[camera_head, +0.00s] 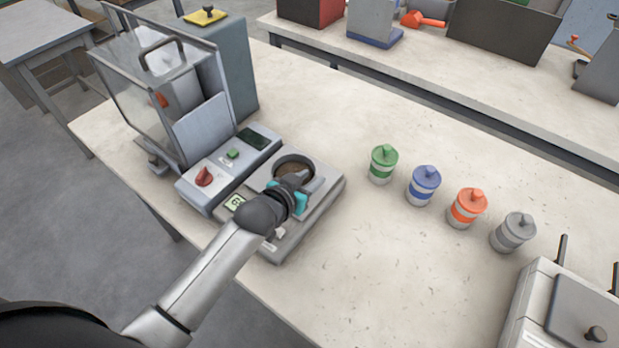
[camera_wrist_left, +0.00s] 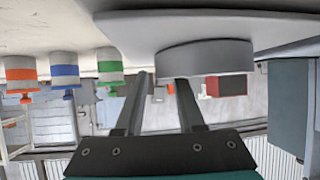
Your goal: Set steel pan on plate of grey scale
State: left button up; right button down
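The steel pan (camera_head: 278,163) is a round grey dish with a brownish inside. It appears to rest on the plate (camera_head: 322,190) of the grey scale (camera_head: 283,247), toward its far side. In the left wrist view, which is upside down, the pan (camera_wrist_left: 208,58) sits against the flat plate (camera_wrist_left: 130,30). My left gripper (camera_head: 297,180) is at the pan's near side, partly covering it. In the wrist view its two dark fingers (camera_wrist_left: 163,76) are apart, with their tips close to the pan's wall; contact is unclear. My right gripper is not in view.
A bagger with a clear guard (camera_head: 135,80) and a control box with a red knob (camera_head: 204,176) stand left of the scale. Green (camera_head: 383,164), blue (camera_head: 424,186), orange (camera_head: 467,208) and grey (camera_head: 513,232) canisters stand right. A white machine (camera_head: 560,310) fills the lower right.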

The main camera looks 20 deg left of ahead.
pick_arm(q)
jog(key=shift+r, duration=0.2)
jog(key=p+v, duration=0.2)
jog(key=v, duration=1)
jog(key=shift+s+f, duration=0.1)
